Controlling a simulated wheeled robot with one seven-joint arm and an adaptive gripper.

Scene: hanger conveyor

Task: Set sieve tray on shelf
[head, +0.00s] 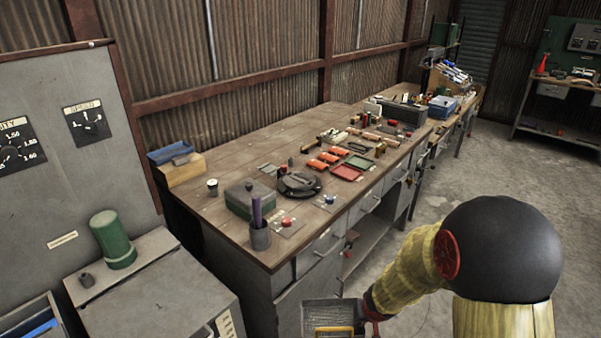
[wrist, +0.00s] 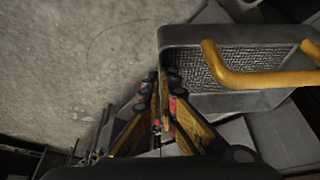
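The sieve tray (head: 335,313) is a grey box with a mesh bottom and a yellow handle, at the bottom edge of the head view, partly cut off. In the wrist view the sieve tray (wrist: 182,43) fills the upper right, with its handle (wrist: 222,70) across the mesh. My gripper (wrist: 162,80) has its fingers close together at the tray's left wall and appears shut on it. In the head view my gripper (head: 373,312) is at the tray's right side. A low shelf (head: 372,245) shows under the workbench; whether it is the task's shelf I cannot tell.
A wooden workbench (head: 225,200) runs along the wall, crowded with small trays, boxes and tools. A grey cabinet (head: 150,285) with a green cylinder (head: 113,240) stands at the left. Another bench (head: 560,92) stands at the far right. Concrete floor at the right is open.

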